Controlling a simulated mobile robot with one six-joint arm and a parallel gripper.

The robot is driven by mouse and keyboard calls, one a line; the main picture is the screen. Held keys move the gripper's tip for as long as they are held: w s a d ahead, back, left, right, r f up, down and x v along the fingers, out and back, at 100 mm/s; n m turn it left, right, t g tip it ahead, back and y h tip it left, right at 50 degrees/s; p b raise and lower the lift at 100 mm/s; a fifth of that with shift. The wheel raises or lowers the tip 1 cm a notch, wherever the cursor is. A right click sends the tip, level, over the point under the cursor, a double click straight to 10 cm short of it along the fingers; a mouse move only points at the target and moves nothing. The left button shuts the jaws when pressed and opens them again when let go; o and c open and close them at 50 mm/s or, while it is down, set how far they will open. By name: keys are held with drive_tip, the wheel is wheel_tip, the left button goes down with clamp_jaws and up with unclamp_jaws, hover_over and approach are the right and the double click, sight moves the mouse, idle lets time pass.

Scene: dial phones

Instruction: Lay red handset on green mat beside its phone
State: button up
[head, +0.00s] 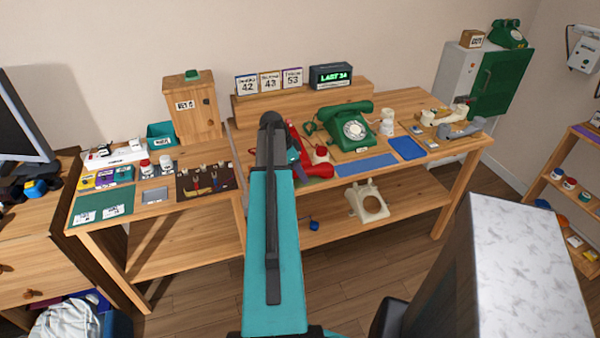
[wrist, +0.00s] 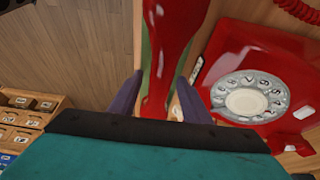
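The red handset (wrist: 168,50) runs between my two fingers in the wrist view. My gripper (wrist: 160,80) is closed about its handle, with a fingertip close against each side. Strips of green mat (wrist: 146,48) show behind the handset; I cannot tell whether the handset touches the mat. The red phone (wrist: 285,70) with its pale dial (wrist: 247,98) is just right of the handset. A red end of the handset (head: 318,171) shows right of my arm, near the table's front edge.
A green phone (head: 347,127) stands right of the red one, with blue mats (head: 366,164) in front. A tool board (head: 206,182) and small items lie on the left. A cream phone shell (head: 367,201) is on the lower shelf.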

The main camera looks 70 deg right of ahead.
drive_tip(key=shift+r, duration=0.2)
drive_tip(key=b+v, duration=0.2)
drive_tip(key=v, duration=1)
drive_tip(key=shift+s+f, duration=0.1)
drive_tip(key=shift+s, duration=0.05)
idle(0.9)
